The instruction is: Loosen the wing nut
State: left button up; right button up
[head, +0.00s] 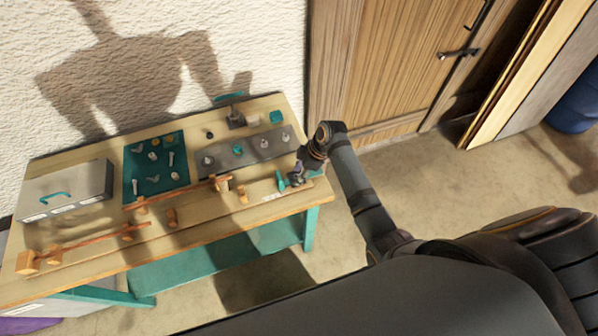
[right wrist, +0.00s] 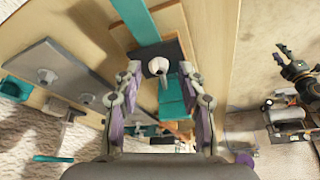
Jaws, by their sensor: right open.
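My right gripper (head: 297,178) is over the right end of the workbench, beside a small upright teal piece (head: 280,181). In the right wrist view the gripper (right wrist: 160,108) has its two fingers wide apart with nothing held between them. Ahead of the fingers, a pale rounded metal fastener (right wrist: 158,66), which looks like the wing nut, sits on a dark block with a teal part (right wrist: 172,95) close by. Its wings cannot be made out clearly. My left gripper is not seen.
A grey plate (head: 228,155) with several knobs lies behind. A teal mat (head: 133,163) holds small hardware. A grey box (head: 65,188) stands at the left. The bench's front right edge is near my gripper.

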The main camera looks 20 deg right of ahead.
grip_shut()
jog(key=n, duration=0.1)
jog(key=n+g, duration=0.1)
jog(key=n, duration=0.2)
jog(key=shift+w+n+g, duration=0.3)
jog(key=shift+g, duration=0.1)
jog(key=n+g+b, duration=0.1)
jog(key=n, duration=0.1)
jog(key=n+g+b, duration=0.1)
jog(key=n, duration=0.2)
jog(key=shift+w, duration=0.2)
jog(key=n+g+h+b, duration=0.1)
jog(key=n, duration=0.3)
jog(key=shift+w+a, duration=0.1)
jog(key=shift+a, duration=0.05)
jog(key=shift+a+n+g+h, duration=0.1)
jog(key=shift+n+g+h, duration=0.45)
jog(key=shift+n, duration=1.35)
jog(key=shift+w+n+h, duration=0.1)
jog(key=shift+n+h, duration=0.15)
jog(key=shift+n, duration=0.05)
